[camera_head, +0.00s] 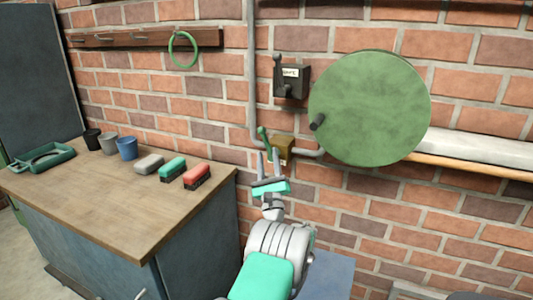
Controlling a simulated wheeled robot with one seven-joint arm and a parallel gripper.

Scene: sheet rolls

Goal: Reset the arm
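My gripper (268,163) is raised at the centre of the view, right of the workbench and in front of the brick wall. Its two grey fingers point up with a gap between them, and nothing shows between them. My arm with its teal and white parts rises from the bottom edge. Behind the fingertips is a brass-coloured box (284,150) on the wall. A green lever (264,140) shows just above and behind the fingers. I cannot tell whether the fingers touch it.
A green disc (370,108), a black switch box (291,82) and a rack with a green ring (183,50) are on the wall.

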